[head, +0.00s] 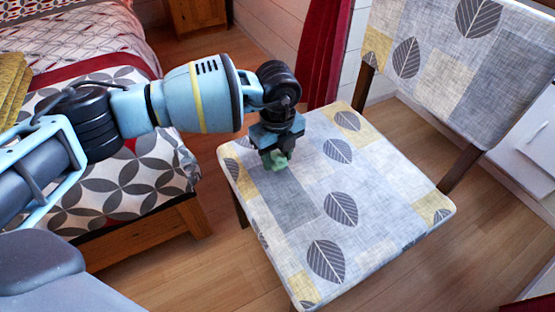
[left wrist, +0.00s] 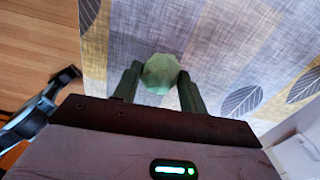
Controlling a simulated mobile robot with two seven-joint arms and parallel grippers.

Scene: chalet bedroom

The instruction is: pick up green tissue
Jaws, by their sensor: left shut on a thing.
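The green tissue (head: 278,162) is a small pale green crumpled lump at the tip of my left gripper (head: 276,155), over the far left part of the chair seat. In the left wrist view the tissue (left wrist: 160,73) sits between the two dark fingers of my left gripper (left wrist: 158,85), which are shut on it. The fingers hide parts of the tissue in the head view. I cannot tell whether the tissue still touches the seat. My right gripper is in neither view.
The chair seat (head: 375,190) has a leaf-patterned cover, and its backrest (head: 450,75) rises at the upper right. A bed (head: 100,170) stands at the left, under my left arm. A red curtain (head: 322,55) hangs behind. Wooden floor (head: 215,265) is clear between bed and chair.

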